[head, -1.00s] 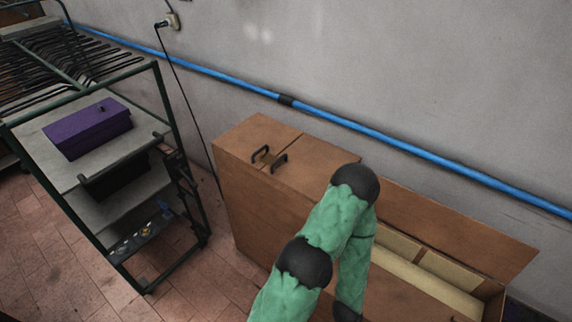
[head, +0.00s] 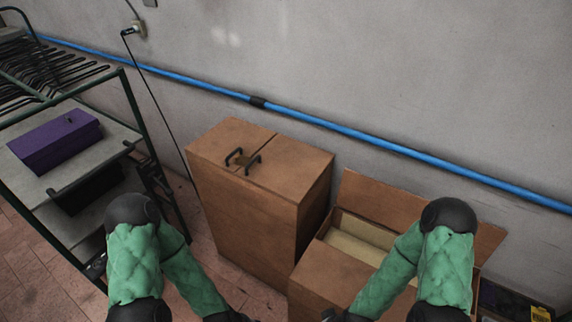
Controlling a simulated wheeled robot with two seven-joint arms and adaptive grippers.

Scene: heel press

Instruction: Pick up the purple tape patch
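I cannot make out a purple tape patch in the head view. The purple thing that shows is a box-shaped purple case (head: 55,142) with a small dark fitting on top, on the shelf rack at the left. My left and right green-sleeved arms reach down to the bottom edge, in front of the brown boxes. Only their dark wrist ends show there; the grippers themselves are cut off by the frame, so whether they hold anything is hidden.
An open brown box (head: 325,272) with pale padding inside stands to the right of the tall box. The green-framed rack (head: 134,100) with dark hangers stands at the left. A blue pipe (head: 350,133) runs along the grey wall. A dark crate (head: 512,300) sits at lower right.

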